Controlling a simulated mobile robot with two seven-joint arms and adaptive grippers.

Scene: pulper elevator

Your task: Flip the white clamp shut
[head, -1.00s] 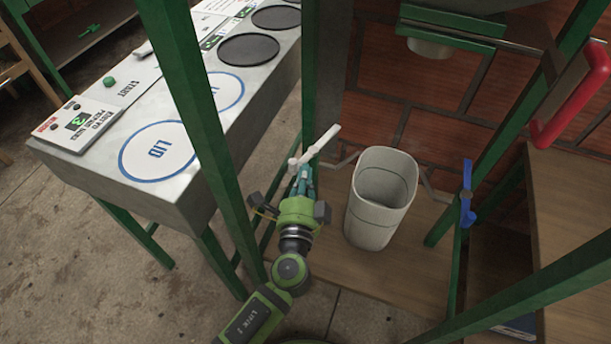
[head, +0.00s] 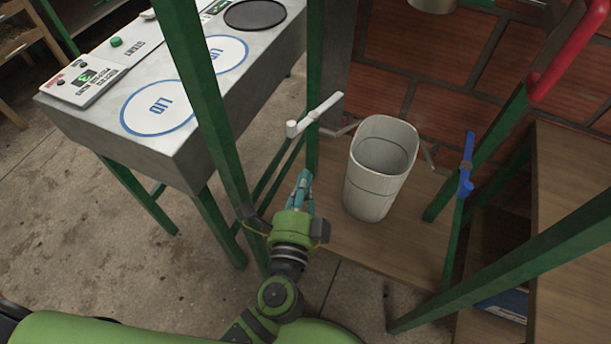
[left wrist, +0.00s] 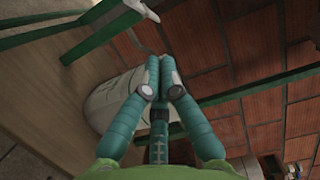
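The white clamp (head: 314,115) is on a green post left of the bin in the head view. Its handle slants up to the right, and its thick end is at the left. A white piece at the top of the left wrist view (left wrist: 143,10) looks like part of it. My left gripper (head: 304,178) is below the clamp, apart from it and empty. In the left wrist view its teal fingers (left wrist: 160,62) lie side by side, closed together. My right gripper is not in view.
A pale bin (head: 375,190) stands on a wooden platform (head: 345,235) right of my left gripper. A blue clamp (head: 466,165) is on the right post. Green posts (head: 205,100) rise close by on the left. A grey table (head: 150,145) stands beyond them.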

